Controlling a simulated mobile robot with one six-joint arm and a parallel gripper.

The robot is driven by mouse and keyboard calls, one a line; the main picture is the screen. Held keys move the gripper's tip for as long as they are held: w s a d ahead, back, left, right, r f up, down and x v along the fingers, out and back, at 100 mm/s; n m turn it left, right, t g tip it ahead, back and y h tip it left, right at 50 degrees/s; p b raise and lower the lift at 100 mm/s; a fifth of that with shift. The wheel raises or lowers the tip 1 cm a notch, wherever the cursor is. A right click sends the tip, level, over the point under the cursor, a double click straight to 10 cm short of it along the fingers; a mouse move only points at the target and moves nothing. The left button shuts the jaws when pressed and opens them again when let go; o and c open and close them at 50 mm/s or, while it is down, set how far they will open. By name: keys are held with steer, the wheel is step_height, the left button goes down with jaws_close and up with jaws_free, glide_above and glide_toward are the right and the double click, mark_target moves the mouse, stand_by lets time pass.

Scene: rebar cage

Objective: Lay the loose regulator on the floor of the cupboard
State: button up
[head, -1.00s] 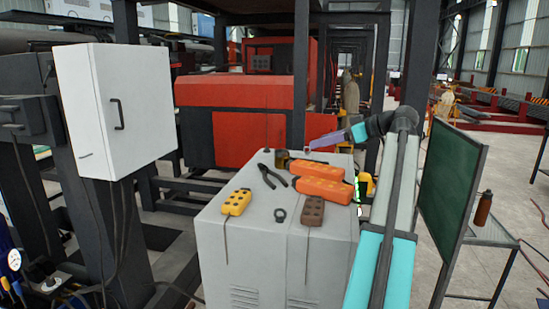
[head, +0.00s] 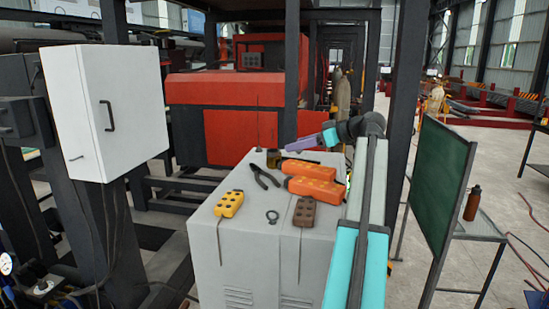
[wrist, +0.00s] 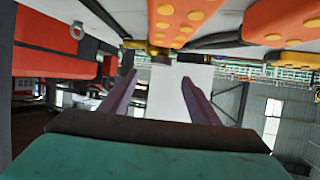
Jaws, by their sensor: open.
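The cupboard (head: 105,110) is a white box at the left of the head view, with its door shut and a dark handle on it. My gripper (head: 293,145) has purple fingers and is above the far part of a grey cabinet, with nothing held. In the wrist view its two fingers (wrist: 155,95) stand wide apart, with a white panel beyond them. I cannot clearly identify the loose regulator. A round white dial with blue parts (head: 6,263) is cut off at the left edge.
The grey cabinet (head: 235,240) carries orange control boxes (head: 313,188), a yellow one (head: 229,204), a brown one (head: 304,211), pliers (head: 264,177) and a ring (head: 272,217). A green board (head: 440,180) stands at the right. Dark posts surround the cupboard.

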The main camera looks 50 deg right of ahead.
mark_target(273, 151)
steer(key=shift+p+x, duration=0.3)
steer(key=shift+x, duration=1.2)
steer(key=shift+w, duration=0.1)
steer(key=p+x, duration=0.2)
steer(key=shift+w+a+f, duration=0.2)
steer(key=shift+w+a, duration=0.1)
steer(key=shift+p+x, duration=0.45)
steer(key=shift+x, duration=0.6)
steer(key=shift+d+f, duration=0.1)
steer(key=shift+c, duration=0.4)
jaws_close()
